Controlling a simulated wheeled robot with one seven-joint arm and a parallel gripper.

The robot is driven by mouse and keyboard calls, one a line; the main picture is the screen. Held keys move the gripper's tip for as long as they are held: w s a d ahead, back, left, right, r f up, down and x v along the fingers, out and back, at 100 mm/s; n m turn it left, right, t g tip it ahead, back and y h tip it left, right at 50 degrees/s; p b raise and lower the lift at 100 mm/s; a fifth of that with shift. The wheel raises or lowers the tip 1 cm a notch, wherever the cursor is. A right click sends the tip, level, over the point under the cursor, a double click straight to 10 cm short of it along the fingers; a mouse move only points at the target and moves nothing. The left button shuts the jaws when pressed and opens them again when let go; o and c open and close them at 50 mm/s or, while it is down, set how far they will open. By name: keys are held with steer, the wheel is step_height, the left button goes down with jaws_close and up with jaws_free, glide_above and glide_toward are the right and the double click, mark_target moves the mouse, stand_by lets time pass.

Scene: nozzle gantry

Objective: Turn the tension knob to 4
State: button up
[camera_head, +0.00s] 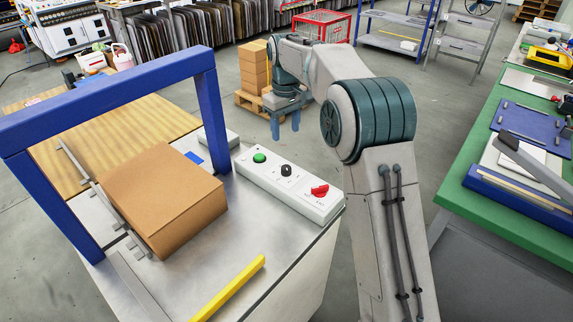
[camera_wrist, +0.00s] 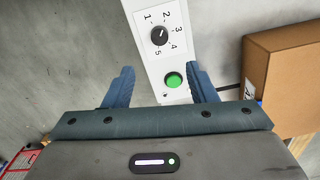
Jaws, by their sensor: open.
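The tension knob (camera_wrist: 159,36) is a small black dial ringed by the numbers 1 to 5 on a white control box (camera_wrist: 150,75). Its pale mark seems to point up and right, around 2 to 3, but is too small to read surely. In the head view the black knob (camera_head: 286,170) sits between a green button (camera_head: 260,158) and a red switch (camera_head: 320,190) on the box. My gripper (camera_wrist: 161,69) is open and empty, its blue fingers spread to either side of the box, with the knob beyond the fingertips. In the head view my gripper (camera_head: 286,122) appears beyond the box.
A cardboard box (camera_head: 165,195) lies on the metal bench left of the control box, under a blue frame (camera_head: 100,105). A yellow bar (camera_head: 228,288) lies at the bench's front. A green table (camera_head: 460,210) stands right.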

mark_target(286, 167)
step_height(286, 167, down, 13)
steer(key=shift+f, duration=0.15)
stand_by(0.4)
steer(key=c, duration=1)
